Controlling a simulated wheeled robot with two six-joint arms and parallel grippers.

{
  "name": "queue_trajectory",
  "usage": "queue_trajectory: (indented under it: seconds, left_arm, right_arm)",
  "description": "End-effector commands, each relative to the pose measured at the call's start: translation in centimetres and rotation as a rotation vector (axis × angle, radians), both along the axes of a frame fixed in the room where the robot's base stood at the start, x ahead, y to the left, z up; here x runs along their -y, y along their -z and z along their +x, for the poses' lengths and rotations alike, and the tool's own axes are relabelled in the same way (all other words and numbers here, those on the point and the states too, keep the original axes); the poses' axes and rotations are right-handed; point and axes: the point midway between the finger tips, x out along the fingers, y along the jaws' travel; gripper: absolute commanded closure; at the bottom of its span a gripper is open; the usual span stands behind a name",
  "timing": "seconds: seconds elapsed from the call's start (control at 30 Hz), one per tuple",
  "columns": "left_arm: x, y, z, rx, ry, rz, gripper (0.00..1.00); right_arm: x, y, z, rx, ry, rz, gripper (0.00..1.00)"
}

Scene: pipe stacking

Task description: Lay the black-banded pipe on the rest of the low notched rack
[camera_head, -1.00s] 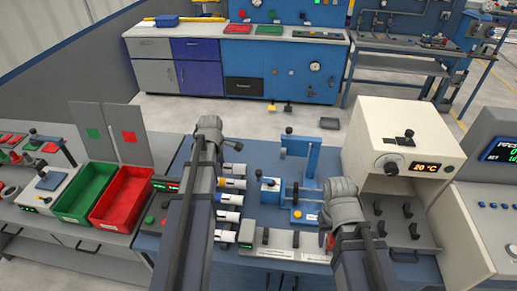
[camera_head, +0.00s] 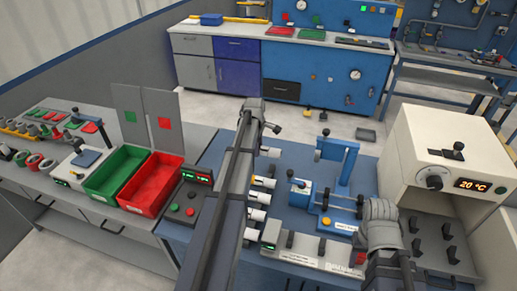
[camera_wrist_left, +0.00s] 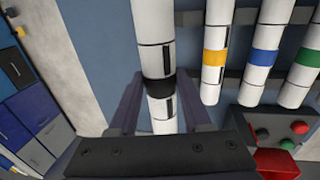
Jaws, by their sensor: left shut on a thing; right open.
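In the left wrist view my left gripper (camera_wrist_left: 158,92) is shut on the white black-banded pipe (camera_wrist_left: 154,30), around its black band. The pipe runs up the picture between the fingers and looks larger than the pipes beside it. White pipes with a yellow band (camera_wrist_left: 214,57), a blue band (camera_wrist_left: 264,57) and a green band (camera_wrist_left: 308,55) lie to its right across dark bars (camera_wrist_left: 240,17). I cannot tell whether these bars belong to the low notched rack. In the head view my left gripper (camera_head: 274,127) is beyond the pipes; my right gripper (camera_head: 380,211) is open, its fingers mostly hidden.
A blue stand (camera_head: 345,165) and a fixture with rods (camera_head: 340,200) stand on the blue table. A cream machine (camera_head: 440,150) is to the right. Green (camera_head: 108,185) and red (camera_head: 160,190) bins are left. A panel with red and green buttons (camera_wrist_left: 275,130) is near the pipes.

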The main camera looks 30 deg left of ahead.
Motion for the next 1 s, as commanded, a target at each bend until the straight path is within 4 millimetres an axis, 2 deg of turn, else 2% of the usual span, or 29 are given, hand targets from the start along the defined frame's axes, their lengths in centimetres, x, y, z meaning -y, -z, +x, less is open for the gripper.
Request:
queue_trajectory:
  seconds: [0.8, 1.0]
  left_arm:
    - [0.0, 7.2, 0.0, 0.000, 0.000, 0.000, 1.00]
    - [0.0, 8.6, 0.0, 0.000, 0.000, 0.000, 1.00]
  right_arm:
    - [0.0, 7.3, 0.0, 0.000, 0.000, 0.000, 0.50]
    - [0.0, 8.6, 0.0, 0.000, 0.000, 0.000, 0.50]
